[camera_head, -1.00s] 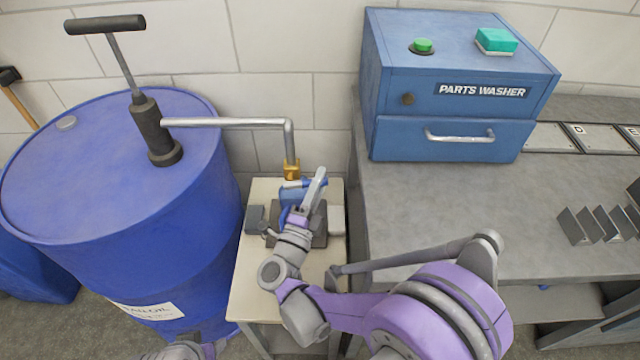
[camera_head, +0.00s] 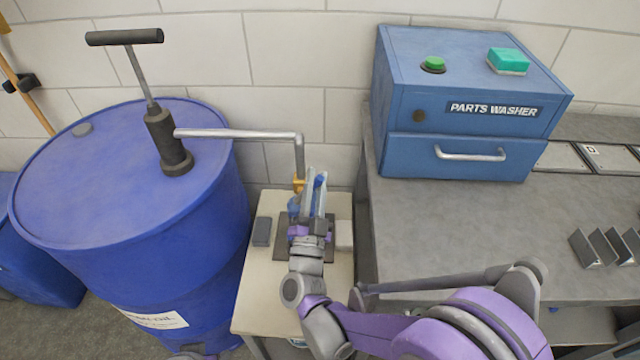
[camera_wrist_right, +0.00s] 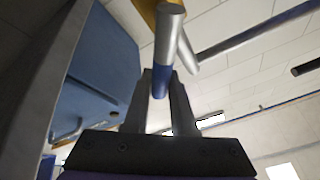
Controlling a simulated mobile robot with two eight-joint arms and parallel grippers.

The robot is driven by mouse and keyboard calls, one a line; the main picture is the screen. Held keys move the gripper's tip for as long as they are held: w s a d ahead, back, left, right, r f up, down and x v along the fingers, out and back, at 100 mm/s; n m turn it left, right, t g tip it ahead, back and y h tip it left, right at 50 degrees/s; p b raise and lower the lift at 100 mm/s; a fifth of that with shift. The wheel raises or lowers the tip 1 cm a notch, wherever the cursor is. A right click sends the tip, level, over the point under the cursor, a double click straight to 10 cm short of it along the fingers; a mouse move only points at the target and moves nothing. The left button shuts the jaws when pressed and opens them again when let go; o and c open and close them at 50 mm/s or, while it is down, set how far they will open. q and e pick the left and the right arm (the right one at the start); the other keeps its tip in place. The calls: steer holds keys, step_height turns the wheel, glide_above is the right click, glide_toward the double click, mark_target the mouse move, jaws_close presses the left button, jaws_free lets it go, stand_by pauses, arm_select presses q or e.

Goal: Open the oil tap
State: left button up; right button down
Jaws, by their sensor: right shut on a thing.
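The brass oil tap (camera_head: 298,184) hangs at the end of the grey pipe (camera_head: 240,134) that comes from the pump on the blue oil drum (camera_head: 110,200). My right gripper (camera_head: 313,185) is at the tap, its fingers pointing away toward the wall. In the right wrist view my right gripper (camera_wrist_right: 161,82) is shut on the tap's lever (camera_wrist_right: 160,80), a metal rod with a blue end between the fingers. Part of the brass (camera_wrist_right: 147,10) shows above. My gripper hides much of the tap and a blue object below it.
A small cream table (camera_head: 262,285) stands below the tap, with a dark block (camera_head: 262,231) on it. The blue parts washer (camera_head: 400,100) stands on the grey workbench (camera_head: 430,220) to the right. The pump's T-handle (camera_head: 125,37) rises above the drum.

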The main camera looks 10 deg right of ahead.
steer(key=shift+a+r+n, duration=0.15)
steer(key=shift+a+n, duration=0.05)
steer(key=shift+n, duration=0.4)
steer(key=c, duration=0.7)
jaws_free()
steer(key=shift+c, duration=0.2)
steer(key=b+v, duration=0.1)
steer(key=v, duration=0.9)
steer(key=shift+s, duration=0.35)
